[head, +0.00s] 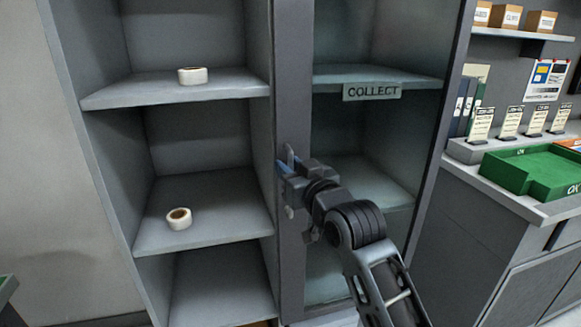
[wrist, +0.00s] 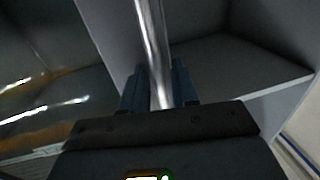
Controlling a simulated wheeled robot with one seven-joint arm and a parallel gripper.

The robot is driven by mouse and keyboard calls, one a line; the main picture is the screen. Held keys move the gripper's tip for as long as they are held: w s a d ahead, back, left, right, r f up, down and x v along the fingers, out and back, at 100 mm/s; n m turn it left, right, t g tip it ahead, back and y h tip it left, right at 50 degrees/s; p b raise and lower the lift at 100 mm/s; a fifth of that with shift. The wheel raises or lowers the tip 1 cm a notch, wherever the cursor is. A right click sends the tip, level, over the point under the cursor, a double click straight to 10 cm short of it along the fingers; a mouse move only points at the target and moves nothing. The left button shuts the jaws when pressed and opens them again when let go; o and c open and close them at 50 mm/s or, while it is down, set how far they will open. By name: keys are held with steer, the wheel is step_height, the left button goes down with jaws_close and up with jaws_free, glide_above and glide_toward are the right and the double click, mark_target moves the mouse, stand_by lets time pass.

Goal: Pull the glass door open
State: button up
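The glass door (head: 372,130) is on the right half of a tall grey cabinet, in a dark frame (head: 292,90), with a "COLLECT" sign (head: 372,91) on it. It looks closed against the cabinet. My gripper (head: 286,163) is at the left upright of the door frame, at mid height. In the wrist view a shiny metal bar handle (wrist: 151,40) runs down between my two blue-grey fingers (wrist: 160,88). The fingers lie close on both sides of the bar and appear shut on it. In the head view my gripper and arm hide most of the handle.
The open left half of the cabinet has shelves (head: 205,212) with a white tape roll (head: 193,75) and another roll (head: 179,218). At right stands a counter with a green tray (head: 535,172) and several small cards. Boxes (head: 508,17) sit on a wall shelf.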

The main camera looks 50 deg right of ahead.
jaws_close()
stand_by(0.6)
